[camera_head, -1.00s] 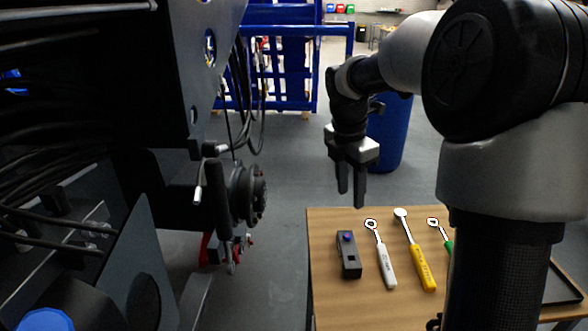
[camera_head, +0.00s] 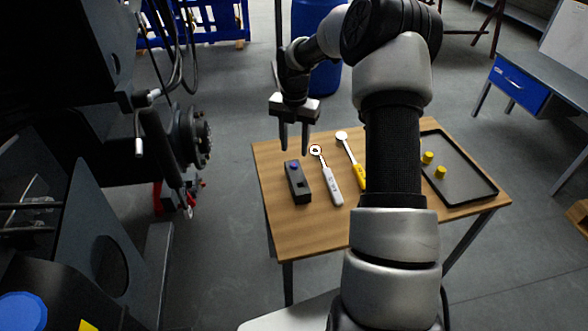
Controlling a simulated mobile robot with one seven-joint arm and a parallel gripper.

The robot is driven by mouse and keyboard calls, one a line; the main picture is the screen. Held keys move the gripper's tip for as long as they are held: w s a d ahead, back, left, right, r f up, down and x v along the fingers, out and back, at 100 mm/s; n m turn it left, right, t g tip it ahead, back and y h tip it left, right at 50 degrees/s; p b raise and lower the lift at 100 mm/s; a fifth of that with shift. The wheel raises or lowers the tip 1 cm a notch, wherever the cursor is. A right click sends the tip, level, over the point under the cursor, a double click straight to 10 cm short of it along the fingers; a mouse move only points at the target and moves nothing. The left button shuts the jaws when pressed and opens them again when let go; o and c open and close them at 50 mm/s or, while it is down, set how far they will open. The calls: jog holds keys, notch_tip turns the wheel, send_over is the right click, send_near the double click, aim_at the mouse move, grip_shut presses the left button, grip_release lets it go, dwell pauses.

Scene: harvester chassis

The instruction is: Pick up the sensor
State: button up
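The sensor looks to be the small dark box (camera_head: 298,186) with a blue-purple round spot on its top. It lies on the left part of the wooden table (camera_head: 325,231). My gripper (camera_head: 294,145) points down with its two fingers apart and nothing between them. In the picture it is just above the box's far end; the exact height gap is hard to tell.
A white-handled ratchet wrench (camera_head: 331,184) lies right beside the box, and a yellow-handled one (camera_head: 357,172) is partly behind my arm. A black tray (camera_head: 474,193) with yellow pieces is at the right. The dark chassis (camera_head: 60,110) stands at the left.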

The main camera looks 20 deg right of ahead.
aim_at(294, 165)
jog(key=shift+f+b, duration=0.35)
jog(key=shift+f, duration=2.95)
jog(key=shift+s+f, duration=0.1)
grip_shut()
